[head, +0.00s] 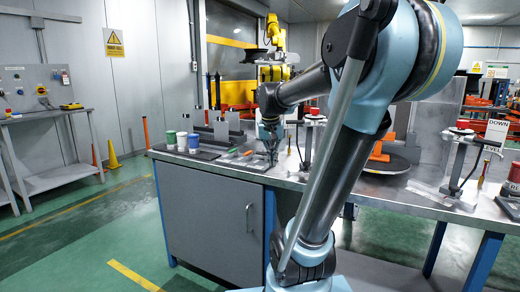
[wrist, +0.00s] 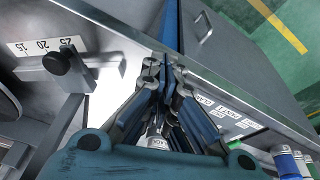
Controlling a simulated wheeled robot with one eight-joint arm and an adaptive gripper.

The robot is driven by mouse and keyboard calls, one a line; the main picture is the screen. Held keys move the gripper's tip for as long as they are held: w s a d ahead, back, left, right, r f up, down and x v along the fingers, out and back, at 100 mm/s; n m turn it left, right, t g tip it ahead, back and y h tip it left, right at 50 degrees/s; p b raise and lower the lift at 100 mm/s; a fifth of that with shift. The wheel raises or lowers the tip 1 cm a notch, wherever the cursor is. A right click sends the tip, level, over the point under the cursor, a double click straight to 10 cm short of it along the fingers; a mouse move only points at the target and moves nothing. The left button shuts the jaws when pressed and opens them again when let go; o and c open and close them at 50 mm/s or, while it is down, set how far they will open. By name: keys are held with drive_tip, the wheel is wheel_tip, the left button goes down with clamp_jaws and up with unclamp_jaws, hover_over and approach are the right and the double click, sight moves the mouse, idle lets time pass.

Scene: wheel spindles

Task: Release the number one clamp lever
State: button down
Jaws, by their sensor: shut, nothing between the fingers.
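My gripper (head: 270,150) is low over the front of the metal bench top, left of my arm's lower link. In the wrist view my gripper (wrist: 165,65) has its fingertips together and empty, above the bench's front edge. A black knob (wrist: 58,61) on a grey slide with a numbered scale (wrist: 45,46) is left of the fingertips, apart from them. I cannot make out which part is the number one clamp lever. A stand with a red top (head: 313,117) is just right of my gripper, partly hidden by my arm. A similar stand (head: 460,150) is farther right.
The bench (head: 215,225) has a grey cabinet below.

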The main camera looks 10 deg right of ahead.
drive_tip(key=w+a+r+m, duration=0.1)
drive_tip(key=w+r, duration=0.2)
drive_tip(key=w, duration=0.7)
drive_tip(key=w+a+r+m, duration=0.1)
drive_tip(key=w+r, duration=0.3)
drive_tip(key=w, duration=0.7)
drive_tip(key=shift+a+m+h, duration=0.3)
drive_tip(key=shift+m+h, duration=0.1)
drive_tip(key=shift+m, duration=0.3)
drive_tip(key=shift+w, duration=0.1)
drive_tip(key=x, duration=1)
drive_tip(key=shift+w+r, duration=0.1)
drive_tip(key=shift+w, duration=0.15)
drive_tip(key=shift+a+t, duration=0.25)
drive_tip(key=shift+t, duration=0.05)
drive_tip(key=shift+s+d+n, duration=0.1)
drive_tip(key=shift+n, duration=0.2)
